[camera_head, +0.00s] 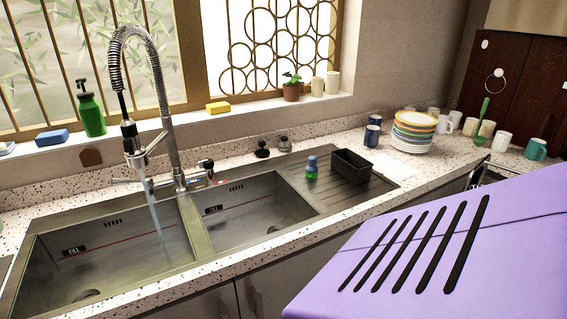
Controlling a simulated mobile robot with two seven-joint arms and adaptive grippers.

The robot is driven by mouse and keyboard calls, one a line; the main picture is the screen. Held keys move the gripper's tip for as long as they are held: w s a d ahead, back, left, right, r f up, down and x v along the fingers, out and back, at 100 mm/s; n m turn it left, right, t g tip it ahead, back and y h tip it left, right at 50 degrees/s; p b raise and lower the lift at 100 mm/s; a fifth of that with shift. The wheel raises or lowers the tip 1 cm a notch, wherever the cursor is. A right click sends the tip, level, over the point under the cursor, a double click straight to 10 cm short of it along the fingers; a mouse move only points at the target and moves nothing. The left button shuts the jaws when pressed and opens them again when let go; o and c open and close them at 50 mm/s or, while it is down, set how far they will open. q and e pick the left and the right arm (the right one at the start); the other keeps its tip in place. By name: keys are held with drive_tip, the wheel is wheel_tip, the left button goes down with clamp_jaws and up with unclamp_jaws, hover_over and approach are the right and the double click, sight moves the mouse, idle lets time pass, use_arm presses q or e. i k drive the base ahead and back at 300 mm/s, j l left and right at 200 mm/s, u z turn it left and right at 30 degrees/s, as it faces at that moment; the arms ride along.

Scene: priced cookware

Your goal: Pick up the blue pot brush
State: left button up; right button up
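No thing that I can plainly tell as a blue pot brush shows. A small upright item with a blue top and green lower part (311,167) stands on the drainboard right of the sink; it is too small to tell whether it is a brush or a bottle. Two small knobbed items, one black (262,149) and one dark grey (285,144), stand on the counter behind the sink; they may be brushes, but their shape is unclear. Neither of my grippers is in view. The lower right of the view is blocked.
A double sink (194,225) has a running tap (165,150). A black bin (350,166) stands on the drainboard. Stacked plates (412,130) and several cups stand farther right. A blue sponge (52,137) and a green soap bottle (92,115) are on the sill.

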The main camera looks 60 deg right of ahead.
sight(311, 169)
drive_tip(key=k+l+u, duration=0.15)
drive_tip(key=l, duration=0.2)
drive_tip(key=k+l+u, duration=0.2)
drive_tip(key=l+u, duration=0.15)
drive_tip(key=l, duration=0.3)
drive_tip(key=k+l+u, duration=0.1)
drive_tip(key=k+l, duration=0.2)
drive_tip(key=l, duration=0.15)
drive_tip(key=k+l+u, duration=0.15)
drive_tip(key=k+l, duration=0.2)
drive_tip(key=l, duration=0.05)
